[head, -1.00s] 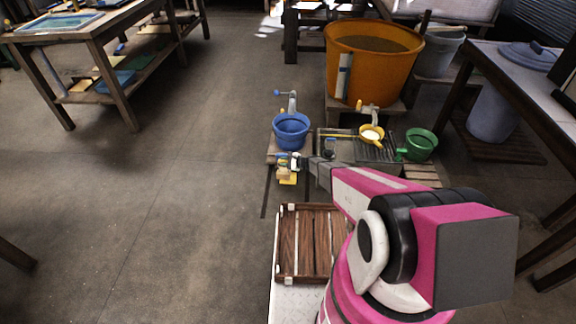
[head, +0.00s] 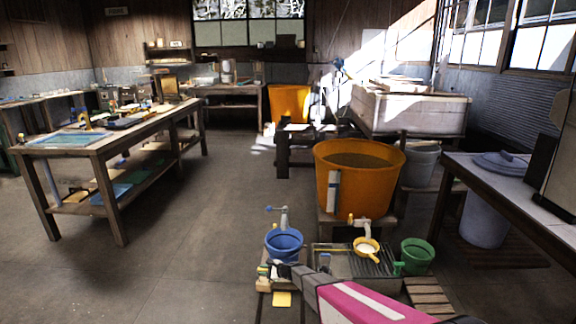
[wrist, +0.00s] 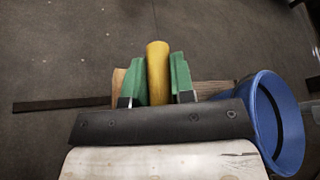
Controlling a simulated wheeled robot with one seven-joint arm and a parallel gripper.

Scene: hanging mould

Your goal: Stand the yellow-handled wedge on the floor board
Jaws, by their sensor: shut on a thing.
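In the wrist view my gripper (wrist: 154,85) has its green fingers closed on the sides of a yellow handle (wrist: 158,70). In the head view my gripper (head: 272,271) is low, just in front of the blue bucket (head: 284,245). Tan wood (wrist: 118,82) shows beside the left finger; I cannot tell whether it is the wedge's body. More wood (wrist: 215,87), possibly the floor board, shows beyond the right finger. A small yellow patch (head: 282,299) shows below the gripper. The wedge's lower end is hidden, and I cannot tell whether it touches anything.
The blue bucket (wrist: 278,122) is close to the right of my gripper in the wrist view. A green bucket (head: 417,255) and a yellow ladle (head: 367,248) are farther right, before a large orange tub (head: 358,175). Open floor (head: 160,260) lies left.

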